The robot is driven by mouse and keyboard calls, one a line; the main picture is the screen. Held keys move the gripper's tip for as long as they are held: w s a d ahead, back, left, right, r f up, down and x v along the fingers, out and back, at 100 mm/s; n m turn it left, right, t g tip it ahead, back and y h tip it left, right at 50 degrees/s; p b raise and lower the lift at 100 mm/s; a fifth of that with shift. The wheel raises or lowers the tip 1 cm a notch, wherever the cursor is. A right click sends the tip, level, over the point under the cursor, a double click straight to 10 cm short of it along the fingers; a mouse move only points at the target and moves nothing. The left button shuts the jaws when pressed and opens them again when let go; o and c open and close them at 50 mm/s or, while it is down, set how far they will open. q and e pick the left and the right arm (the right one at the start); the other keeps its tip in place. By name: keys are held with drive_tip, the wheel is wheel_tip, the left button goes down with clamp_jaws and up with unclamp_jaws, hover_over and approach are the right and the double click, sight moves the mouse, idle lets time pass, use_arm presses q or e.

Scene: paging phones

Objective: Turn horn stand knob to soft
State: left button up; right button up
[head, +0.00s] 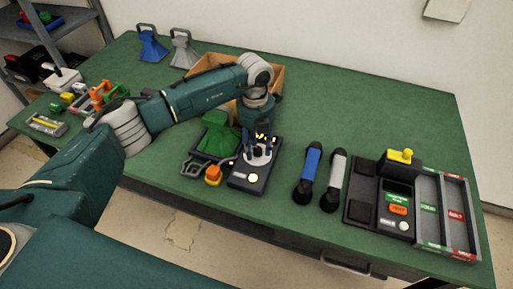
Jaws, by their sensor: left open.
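A small dark stand box (240,180) sits near the table's front edge, left of centre. It carries a pale round dial (259,159) and a lit cream button (253,177). My left gripper (260,149) points down over the dial, open, with its fingers around the dial's middle. The fingers hide the knob, so its setting and any contact cannot be told. A green horn-like piece (216,136) lies on a dark frame just left of the box. My right gripper is out of view.
An orange knob-like item (213,174) stands close left of the box. A blue (311,165) and a white (336,170) microphone-like handset lie to the right. A console with trays (430,200) is farther right. A cardboard box (205,63) stands behind my arm.

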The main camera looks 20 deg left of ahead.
sight(255, 150)
use_arm(q)
wheel_tip(255, 150, up, 11)
drive_tip(key=shift+s+a+r, duration=0.15)
drive_tip(key=shift+a, duration=0.1)
idle(0.5)
